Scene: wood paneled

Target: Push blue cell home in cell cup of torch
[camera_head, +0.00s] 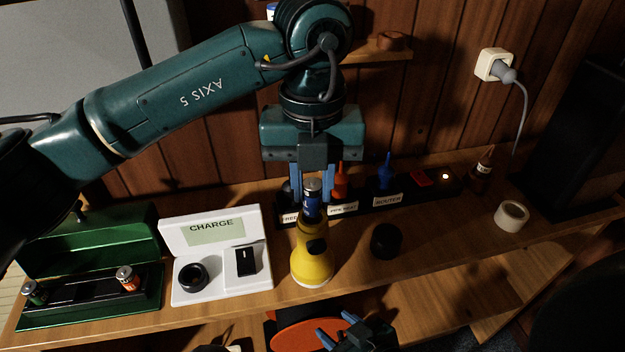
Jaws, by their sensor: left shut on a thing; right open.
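The yellow torch (312,262) stands upright on the wooden bench with its open end up. The blue cell (312,197) is upright over the torch's dark top, its silver end up. Whether its lower end is inside the cell cup or only above it, I cannot tell. My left gripper (312,190) points down from above, shut on the blue cell with a blue finger on each side. My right gripper (335,328) is low in front of the bench edge, open and empty, partly cut off by the frame.
A white charger (218,287) and a green box (88,262) with cells stand left. A black cap (384,240) lies right of the torch, a tape roll (511,216) farther right. The bench between cap and tape is clear.

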